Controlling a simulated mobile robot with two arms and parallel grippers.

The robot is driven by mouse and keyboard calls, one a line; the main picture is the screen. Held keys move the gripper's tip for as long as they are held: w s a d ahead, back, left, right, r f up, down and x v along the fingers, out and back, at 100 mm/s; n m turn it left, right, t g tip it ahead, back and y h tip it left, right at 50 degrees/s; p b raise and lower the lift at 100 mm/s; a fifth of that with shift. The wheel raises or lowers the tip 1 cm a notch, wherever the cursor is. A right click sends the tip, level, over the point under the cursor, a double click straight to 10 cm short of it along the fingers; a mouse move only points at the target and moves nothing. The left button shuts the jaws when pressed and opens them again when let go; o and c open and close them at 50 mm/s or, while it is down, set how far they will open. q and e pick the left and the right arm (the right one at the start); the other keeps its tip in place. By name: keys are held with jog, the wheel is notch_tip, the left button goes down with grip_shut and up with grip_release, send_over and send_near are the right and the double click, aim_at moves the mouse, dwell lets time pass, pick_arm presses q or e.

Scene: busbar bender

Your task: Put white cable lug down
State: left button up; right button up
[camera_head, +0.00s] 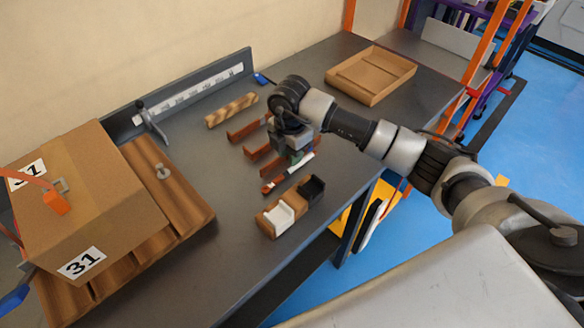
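My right gripper (296,157) reaches in from the right and points down over the middle of the grey table. Its fingertips are small and partly hidden by the wrist, so their opening is unclear. A thin piece with a white end (302,161) and a red end (268,189) lies right beside or under the fingertips; I cannot tell whether they touch it. I cannot make out for sure which thing is the white cable lug. A wooden block with a white holder (281,215) and a black holder (312,189) stands just in front of the gripper. My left gripper is not in view.
Red-brown bars (257,153) lie left of the gripper, with a wooden strip (231,110) behind. A cardboard box (98,190) marked 31 stands on wooden planks at left. A shallow brown tray (371,75) is at the back right. The front-left table (205,255) is clear.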

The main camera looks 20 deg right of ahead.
aim_at(290, 172)
jog(key=shift+w+d+f+p, duration=0.15)
jog(key=shift+f+p, duration=0.1)
jog(key=shift+f, duration=1.1)
jog(key=shift+d+f+p, duration=0.1)
jog(key=shift+f+p, duration=0.1)
jog(key=shift+f, duration=1.15)
grip_shut()
